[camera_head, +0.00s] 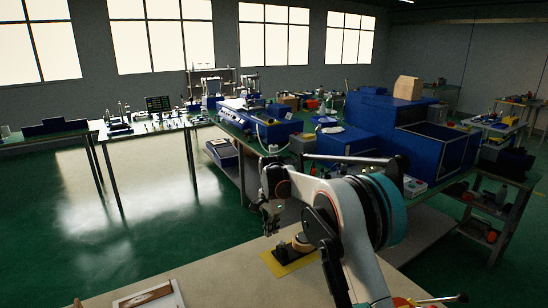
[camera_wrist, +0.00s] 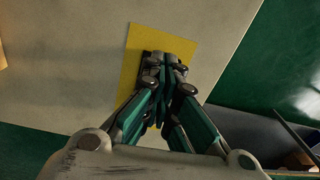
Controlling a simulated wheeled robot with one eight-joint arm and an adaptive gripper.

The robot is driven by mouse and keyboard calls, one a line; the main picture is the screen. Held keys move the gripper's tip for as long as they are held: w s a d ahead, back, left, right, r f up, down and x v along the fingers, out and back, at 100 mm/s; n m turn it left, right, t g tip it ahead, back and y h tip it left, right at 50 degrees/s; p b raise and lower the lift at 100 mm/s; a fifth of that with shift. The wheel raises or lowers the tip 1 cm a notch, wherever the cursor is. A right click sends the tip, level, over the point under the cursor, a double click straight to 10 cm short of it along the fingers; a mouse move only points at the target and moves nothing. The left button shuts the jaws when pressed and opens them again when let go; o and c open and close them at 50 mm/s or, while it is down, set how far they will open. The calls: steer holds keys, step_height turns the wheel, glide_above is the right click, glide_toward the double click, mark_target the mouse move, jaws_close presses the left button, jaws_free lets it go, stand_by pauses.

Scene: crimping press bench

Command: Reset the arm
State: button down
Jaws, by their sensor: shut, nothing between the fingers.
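My arm reaches out over the near bench in the head view, with my gripper (camera_head: 271,218) hanging at its end above the bench top. In the wrist view my gripper (camera_wrist: 166,68) is shut, its fingertips together with nothing seen between them. Below it lies a yellow mat (camera_wrist: 145,38), which also shows in the head view (camera_head: 275,265). A dark and tan object (camera_head: 297,245) sits at the mat's right side in the head view, partly hidden by my arm. In the wrist view the fingers cover the middle of the mat.
The near bench (camera_head: 225,275) is mostly bare around the mat. A white-framed board (camera_head: 150,297) lies at its front left. Large blue machines (camera_head: 390,125) stand behind on a green-topped bench. A shelf cart (camera_head: 490,210) stands at right. Open green floor (camera_head: 100,235) lies left.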

steer(key=s+d+r+n+t, duration=0.1)
steer(key=s+d+r+n, duration=0.1)
steer(key=s+d+r, duration=0.55)
steer(key=s+d+r+n+t, duration=0.1)
steer(key=s+d+r+n, duration=0.3)
steer(key=r, duration=0.7)
steer(key=s+d+r+n+t, duration=0.1)
steer(key=s+d+r, duration=0.1)
steer(key=s, duration=0.6)
steer(key=s+d+r+t, duration=0.1)
steer(key=s+d+r, duration=0.15)
steer(key=s, duration=0.45)
steer(key=s+d+f+n+t, duration=0.1)
steer(key=s+d+f+n, duration=0.1)
steer(key=s, duration=0.7)
steer(key=s+d+f+n+t, duration=0.1)
steer(key=s+f, duration=0.4)
steer(key=s, duration=0.5)
steer(key=shift+d+n+t, duration=0.3)
steer(key=shift+d+n, duration=0.2)
steer(key=shift+d, duration=0.7)
